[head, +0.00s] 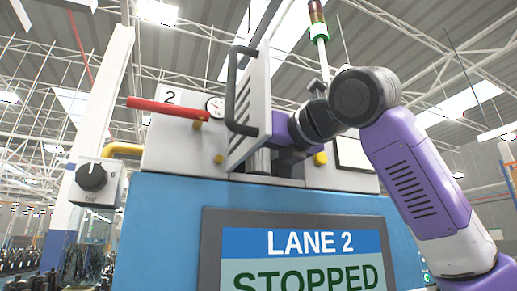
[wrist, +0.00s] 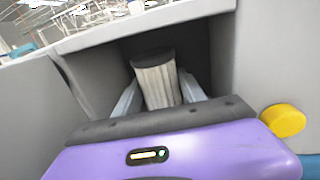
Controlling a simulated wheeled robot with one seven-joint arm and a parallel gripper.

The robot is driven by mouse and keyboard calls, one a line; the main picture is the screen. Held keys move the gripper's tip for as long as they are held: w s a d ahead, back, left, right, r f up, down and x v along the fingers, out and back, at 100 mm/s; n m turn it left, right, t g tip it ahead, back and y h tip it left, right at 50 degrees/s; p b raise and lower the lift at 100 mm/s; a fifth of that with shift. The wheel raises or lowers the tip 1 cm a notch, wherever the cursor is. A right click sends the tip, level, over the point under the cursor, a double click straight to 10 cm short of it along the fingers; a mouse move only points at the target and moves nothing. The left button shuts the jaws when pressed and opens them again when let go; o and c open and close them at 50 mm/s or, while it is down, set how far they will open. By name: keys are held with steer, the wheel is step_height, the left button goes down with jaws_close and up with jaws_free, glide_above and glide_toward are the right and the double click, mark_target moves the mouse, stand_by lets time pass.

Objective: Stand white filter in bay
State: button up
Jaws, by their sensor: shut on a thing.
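The white filter (wrist: 157,88), a pleated cylinder with a dark cap, shows in the wrist view inside the dark recess of the bay (wrist: 200,50). My gripper (wrist: 160,97) is shut on it, with one pale finger on each side. The filter looks close to upright with a slight lean in the picture. Its lower end is hidden behind my gripper's body, so I cannot tell whether it touches the bay floor.
The open louvred door (head: 253,105) with its dark handle (head: 236,85) stands just left of my gripper. A red lever (head: 160,107), a gauge (head: 215,106) and yellow knobs are on the housing. The screen (head: 305,260) reads "LANE 2 STOPPED". A dark rotary knob (head: 92,177) is at left.

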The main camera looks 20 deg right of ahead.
steer(key=shift+f, duration=0.2)
steer(key=shift+f, duration=0.1)
steer(key=o, duration=1.4)
steer(key=shift+s+d, duration=0.1)
steer(key=shift+s, duration=0.1)
steer(key=s+b, duration=0.1)
steer(key=s, duration=0.2)
steer(key=s+d+b, duration=0.1)
steer(key=s+b, duration=0.1)
steer(key=s, duration=0.2)
steer(key=s+d+b, duration=0.1)
steer(key=s, duration=0.3)
steer(key=shift+s+d+b, duration=0.1)
steer(key=shift+s+b, duration=0.15)
steer(key=shift+b, duration=0.05)
